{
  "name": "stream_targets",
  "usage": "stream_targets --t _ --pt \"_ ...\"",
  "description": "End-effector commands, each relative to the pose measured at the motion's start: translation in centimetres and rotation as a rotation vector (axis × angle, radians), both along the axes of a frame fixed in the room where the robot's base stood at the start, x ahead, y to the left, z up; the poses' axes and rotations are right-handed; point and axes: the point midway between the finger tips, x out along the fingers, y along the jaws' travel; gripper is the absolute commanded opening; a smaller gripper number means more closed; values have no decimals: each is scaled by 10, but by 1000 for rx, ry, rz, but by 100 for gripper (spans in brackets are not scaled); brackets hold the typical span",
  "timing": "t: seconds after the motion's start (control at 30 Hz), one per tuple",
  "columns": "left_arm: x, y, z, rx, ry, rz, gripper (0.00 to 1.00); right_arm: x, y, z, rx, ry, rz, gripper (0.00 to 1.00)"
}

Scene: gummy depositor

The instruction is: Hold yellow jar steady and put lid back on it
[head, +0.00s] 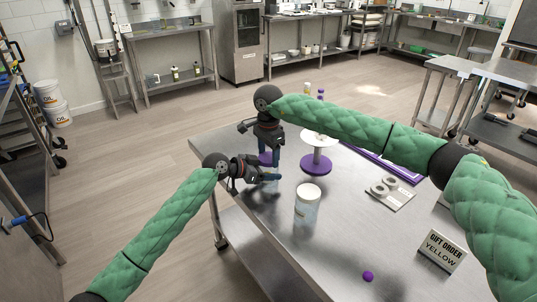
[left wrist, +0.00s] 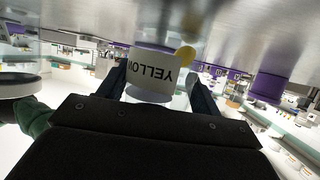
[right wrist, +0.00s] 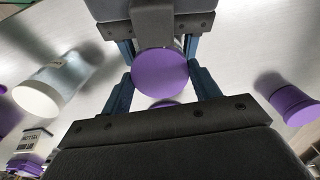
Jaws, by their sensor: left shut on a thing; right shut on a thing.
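The yellow jar, a clear jar with a YELLOW label (left wrist: 152,75), sits upside down in the left wrist view between my left gripper's fingers. In the head view my left gripper (head: 270,177) is shut on it, low over the table's far left part. My right gripper (head: 268,150) is directly above and points down. It is shut on the round purple lid (right wrist: 160,78), which shows between its fingertips in the right wrist view. The lid also shows in the head view (head: 266,159), over the jar. The lid hides the jar's mouth from above, so I cannot tell whether they touch.
A white-topped clear jar (head: 307,203) stands nearby on the steel table (head: 335,225). A purple-based stand with a white top (head: 317,165) is right of the grippers.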

Motion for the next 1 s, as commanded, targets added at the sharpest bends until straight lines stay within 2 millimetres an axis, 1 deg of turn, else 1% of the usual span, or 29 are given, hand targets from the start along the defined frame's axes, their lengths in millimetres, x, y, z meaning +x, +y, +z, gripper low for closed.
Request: stream_targets --t 0.17,0.5,0.6,0.73,1.0 --pt "0 0 0 0 0 -1 1 0 0 0 0 -1 -180 34" --pt "-1 -1 0 0 0 -1 1 0 1 0 0 -1 -651 34" --pt "-1 -1 0 0 0 -2 1 0 1 0 0 -1 -747 34" --pt "-1 -1 0 0 0 -2 1 0 1 0 1 -2 -813 34" --pt "-1 -1 0 0 0 -2 1 0 1 0 1 -2 -823 34"
